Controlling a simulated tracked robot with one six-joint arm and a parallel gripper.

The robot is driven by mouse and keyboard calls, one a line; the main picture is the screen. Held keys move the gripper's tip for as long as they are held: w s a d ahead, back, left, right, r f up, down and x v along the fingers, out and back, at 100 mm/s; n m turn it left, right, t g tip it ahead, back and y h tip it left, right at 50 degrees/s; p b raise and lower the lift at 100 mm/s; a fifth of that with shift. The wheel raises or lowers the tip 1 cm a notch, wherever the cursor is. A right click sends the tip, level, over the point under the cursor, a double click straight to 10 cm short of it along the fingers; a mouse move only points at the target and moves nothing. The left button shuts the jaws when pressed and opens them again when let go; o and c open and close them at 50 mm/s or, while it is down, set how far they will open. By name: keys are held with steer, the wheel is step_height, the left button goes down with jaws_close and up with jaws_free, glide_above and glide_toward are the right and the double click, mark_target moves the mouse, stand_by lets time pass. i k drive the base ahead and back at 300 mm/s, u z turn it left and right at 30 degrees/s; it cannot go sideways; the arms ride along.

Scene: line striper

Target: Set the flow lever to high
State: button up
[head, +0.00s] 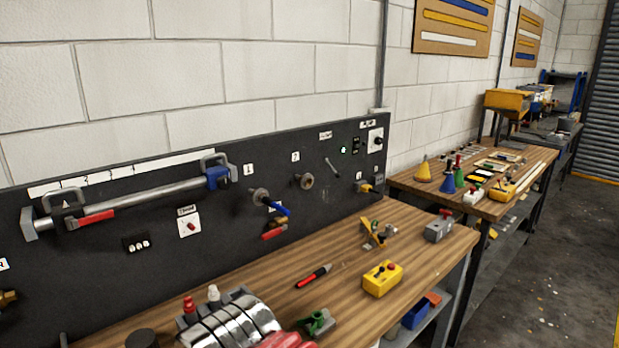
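Several lever-like parts show in the head view on the black panel behind the bench, and I cannot tell which is the flow lever. A round fitting carries a blue handle (274,206) that slants down to the right. A red handle (273,232) is just below it. A slim grey bar (332,168) slants on the panel further right, near small labels too small to read. A grey switch plate with a dark knob (376,140) is at the panel's upper right. My gripper is not in view, so nothing shows whether it is open or shut.
The wooden bench (345,240) holds a yellow box with a red button (382,279), a red-and-black pen-like tool (314,277) and a chrome ribbed body (232,325) at the front. A second bench (520,160) stands to the right. Bare floor (555,250) lies at right.

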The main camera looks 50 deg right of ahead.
mark_target(338, 175)
steer(key=u, duration=0.8)
steer(key=k, duration=1.3)
steer(key=z, duration=0.5)
steer(key=i, duration=1)
steer(key=z, duration=0.05)
